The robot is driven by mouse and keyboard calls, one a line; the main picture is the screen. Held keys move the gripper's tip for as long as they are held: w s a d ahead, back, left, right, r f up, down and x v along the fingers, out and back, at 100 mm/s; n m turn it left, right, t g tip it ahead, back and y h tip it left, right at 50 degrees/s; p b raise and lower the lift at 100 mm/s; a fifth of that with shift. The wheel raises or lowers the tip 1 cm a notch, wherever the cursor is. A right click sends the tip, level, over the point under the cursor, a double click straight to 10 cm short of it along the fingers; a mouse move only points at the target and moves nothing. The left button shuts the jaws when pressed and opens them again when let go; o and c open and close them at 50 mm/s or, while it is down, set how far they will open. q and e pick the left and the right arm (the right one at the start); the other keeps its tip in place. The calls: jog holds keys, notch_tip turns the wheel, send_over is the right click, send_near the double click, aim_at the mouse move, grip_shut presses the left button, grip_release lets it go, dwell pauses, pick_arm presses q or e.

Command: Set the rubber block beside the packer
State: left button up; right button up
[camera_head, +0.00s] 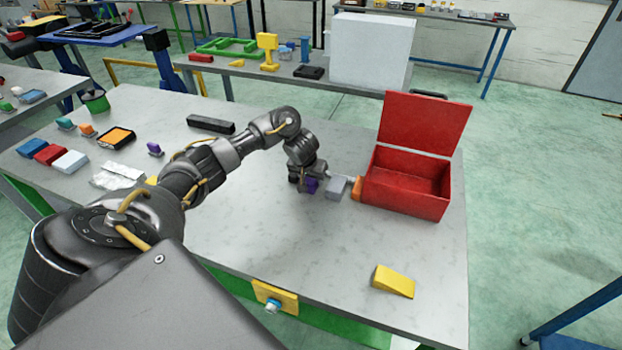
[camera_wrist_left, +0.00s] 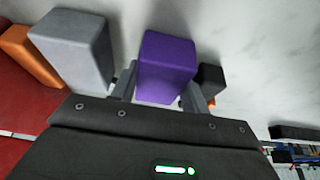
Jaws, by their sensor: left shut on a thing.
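My left gripper (camera_head: 308,189) is low over the table (camera_head: 268,240), left of the open red box. It is shut on a purple block (camera_head: 312,184), which seems to be the rubber block. In the left wrist view the purple block (camera_wrist_left: 168,62) sits between the two fingers. A grey block (camera_head: 337,187), perhaps the packer, stands just right of it; the grey block also shows in the left wrist view (camera_wrist_left: 75,48), with a small gap between the two. Whether the purple block touches the table cannot be told. My right gripper is not in view.
The open red box (camera_head: 405,190) stands right of the grey block, with an orange piece (camera_head: 356,188) against its left side. A yellow wedge (camera_head: 394,281) lies near the front right. A black bar (camera_head: 211,125) lies farther back. The table's front middle is clear.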

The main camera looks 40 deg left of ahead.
pick_arm(q)
jog(key=shift+f, duration=0.1)
jog(key=o, duration=1.1)
jog(key=shift+d, duration=0.1)
jog(key=shift+r, duration=0.3)
jog(key=p+v, duration=0.7)
jog(key=v, duration=0.4)
jog(key=shift+s+r, duration=0.25)
jog(key=shift+r, duration=0.05)
